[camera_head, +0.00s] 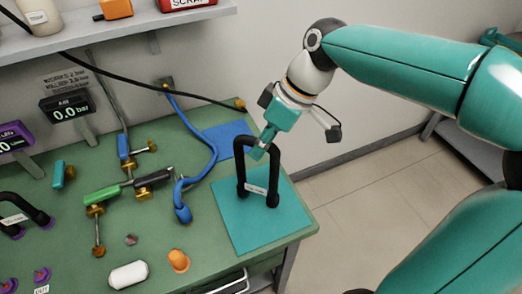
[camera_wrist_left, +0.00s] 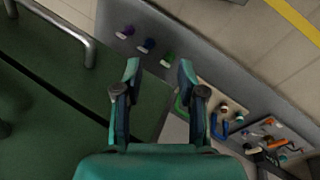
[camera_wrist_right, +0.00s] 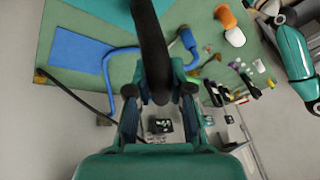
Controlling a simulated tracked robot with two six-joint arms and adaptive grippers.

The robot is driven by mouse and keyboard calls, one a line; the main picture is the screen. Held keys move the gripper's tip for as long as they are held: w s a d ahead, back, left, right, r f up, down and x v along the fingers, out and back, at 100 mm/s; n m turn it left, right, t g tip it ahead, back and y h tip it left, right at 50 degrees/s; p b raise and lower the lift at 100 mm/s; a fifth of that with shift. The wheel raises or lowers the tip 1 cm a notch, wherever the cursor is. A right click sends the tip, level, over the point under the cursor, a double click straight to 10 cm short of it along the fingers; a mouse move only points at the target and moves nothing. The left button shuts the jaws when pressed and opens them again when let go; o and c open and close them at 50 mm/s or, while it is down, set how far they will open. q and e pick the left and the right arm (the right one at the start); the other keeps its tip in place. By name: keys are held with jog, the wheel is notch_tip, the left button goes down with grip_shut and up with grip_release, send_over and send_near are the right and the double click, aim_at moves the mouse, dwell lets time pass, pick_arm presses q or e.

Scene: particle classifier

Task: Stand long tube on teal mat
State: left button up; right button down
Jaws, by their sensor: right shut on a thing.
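The long tube (camera_head: 275,172) is a black upside-down U with a white label. Its two ends are over the teal mat (camera_head: 245,232); I cannot tell whether they touch it. My right gripper (camera_head: 262,150) is shut on the tube's top bar from above. In the right wrist view the black tube (camera_wrist_right: 153,50) runs between the fingers. The mat (camera_wrist_right: 120,12) also shows at the top there. My left gripper (camera_wrist_left: 158,72) is open and empty in the left wrist view, and out of the head view.
A blue mat (camera_head: 222,137) lies behind the teal one. A blue hose (camera_head: 211,150) curves to its left, near brass and green fittings (camera_head: 100,196). Another black tube (camera_head: 38,216) lies at the far left. An orange piece (camera_head: 178,261) and white capsule (camera_head: 128,274) are in front.

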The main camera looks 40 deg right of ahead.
jog(key=shift+f, duration=0.9)
jog(key=shift+f, duration=0.15)
jog(key=c, duration=1)
grip_release()
jog(key=shift+c, duration=0.2)
jog(key=shift+r, duration=0.2)
jog(key=shift+r, duration=0.15)
jog(key=p+v, duration=0.1)
jog(key=v, duration=1)
jog(key=shift+d+r, duration=0.2)
jog(key=shift+r, duration=0.1)
